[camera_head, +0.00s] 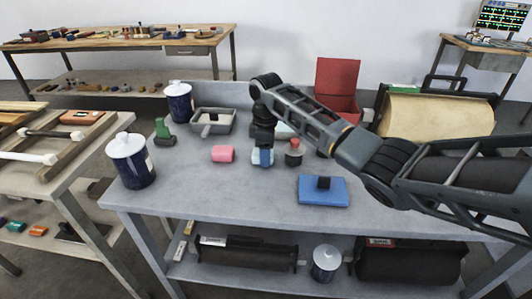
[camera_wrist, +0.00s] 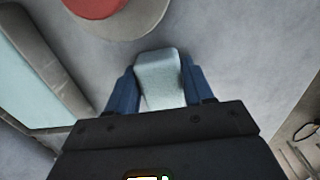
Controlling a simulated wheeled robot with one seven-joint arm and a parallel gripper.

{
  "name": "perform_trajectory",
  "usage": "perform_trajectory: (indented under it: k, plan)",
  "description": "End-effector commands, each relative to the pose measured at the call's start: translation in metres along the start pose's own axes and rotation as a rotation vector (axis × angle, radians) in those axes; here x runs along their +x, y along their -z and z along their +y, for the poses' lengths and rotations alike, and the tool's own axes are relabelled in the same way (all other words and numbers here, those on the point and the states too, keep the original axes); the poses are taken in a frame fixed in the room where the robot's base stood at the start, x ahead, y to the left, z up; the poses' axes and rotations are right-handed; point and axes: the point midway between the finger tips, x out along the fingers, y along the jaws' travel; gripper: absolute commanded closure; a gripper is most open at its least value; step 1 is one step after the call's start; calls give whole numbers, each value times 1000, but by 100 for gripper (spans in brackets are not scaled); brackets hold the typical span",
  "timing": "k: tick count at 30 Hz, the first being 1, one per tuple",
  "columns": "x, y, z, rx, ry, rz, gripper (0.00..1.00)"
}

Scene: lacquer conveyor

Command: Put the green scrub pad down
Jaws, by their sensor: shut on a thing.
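My gripper (camera_head: 263,157) hangs low over the middle of the grey table, pointing down. In the wrist view, its blue fingers (camera_wrist: 158,88) are shut on the scrub pad (camera_wrist: 160,75), which looks pale grey-green with rounded edges. The pad also shows as a pale edge under the fingers in the head view (camera_head: 257,162). It is close to the tabletop; I cannot tell whether it touches. The fingers and palm hide part of it.
A red-topped round item (camera_head: 293,153) is close to the right of my gripper. A pink block (camera_head: 223,154) lies left, a blue block with a black grip (camera_head: 323,192) front right. A dark green item (camera_head: 163,133) and grey tray (camera_head: 228,130) are farther left.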

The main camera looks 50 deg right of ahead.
Motion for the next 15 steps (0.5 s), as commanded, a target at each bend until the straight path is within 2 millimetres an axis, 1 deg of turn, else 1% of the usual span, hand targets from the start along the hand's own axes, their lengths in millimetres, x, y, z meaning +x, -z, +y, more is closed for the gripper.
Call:
perform_trajectory:
  k: [4,5,12,15]
  plan:
    - [3,0,0,1,0,0,73]
    - [3,0,0,1,0,0,46]
    - [2,0,0,1,0,0,24]
    - [2,0,0,1,0,0,23]
